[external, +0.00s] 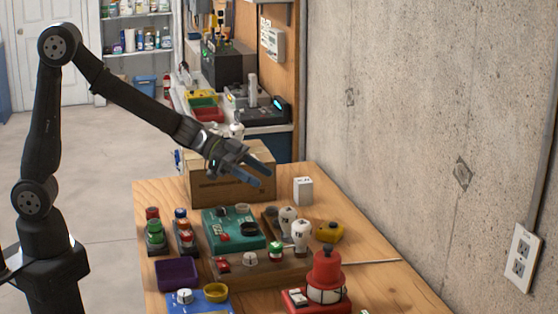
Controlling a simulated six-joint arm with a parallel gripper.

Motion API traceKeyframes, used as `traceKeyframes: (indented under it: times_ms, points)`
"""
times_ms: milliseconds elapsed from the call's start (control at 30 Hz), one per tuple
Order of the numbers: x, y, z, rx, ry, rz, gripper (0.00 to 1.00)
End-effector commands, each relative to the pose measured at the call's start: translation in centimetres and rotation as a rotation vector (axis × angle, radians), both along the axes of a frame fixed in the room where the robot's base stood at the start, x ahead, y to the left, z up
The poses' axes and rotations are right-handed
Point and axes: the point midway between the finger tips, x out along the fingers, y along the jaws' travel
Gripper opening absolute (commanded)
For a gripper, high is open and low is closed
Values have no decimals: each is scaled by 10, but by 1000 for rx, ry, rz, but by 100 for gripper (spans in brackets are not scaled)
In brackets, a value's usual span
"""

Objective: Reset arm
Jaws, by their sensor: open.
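My gripper (259,173) is open and empty. It hangs in the air above the back part of the wooden table, in front of a cardboard box (229,188). Its two fingers point to the right and slightly down. It appears apart from everything on the table. My arm reaches in from the left, with the elbow raised high. A green panel box (222,230) with dark knobs sits on the table below the gripper. A small white box (303,190) stands to the right of the gripper.
The wooden table (385,270) also holds a red beacon (327,278), light bulbs (300,234), a yellow object (330,232), a purple tray (177,273), a yellow bowl (216,292) and button stacks (155,235). A concrete wall (420,110) borders the right side. Air above the table is clear.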

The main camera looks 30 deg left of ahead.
Motion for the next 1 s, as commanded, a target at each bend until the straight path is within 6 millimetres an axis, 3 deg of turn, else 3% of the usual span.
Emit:
traceKeyframes:
  times_ms: [100, 233, 500, 833, 1000]
  points:
    - [-8, -2, -9, 2, 2, 7, 50]
    - [10, 0, -19, 2, 2, 9, 50]
    - [21, 1, -25, 0, 0, 6, 50]
    - [19, 1, -24, 0, 0, 5, 50]
    - [5, -1, -15, -2, -1, 3, 50]
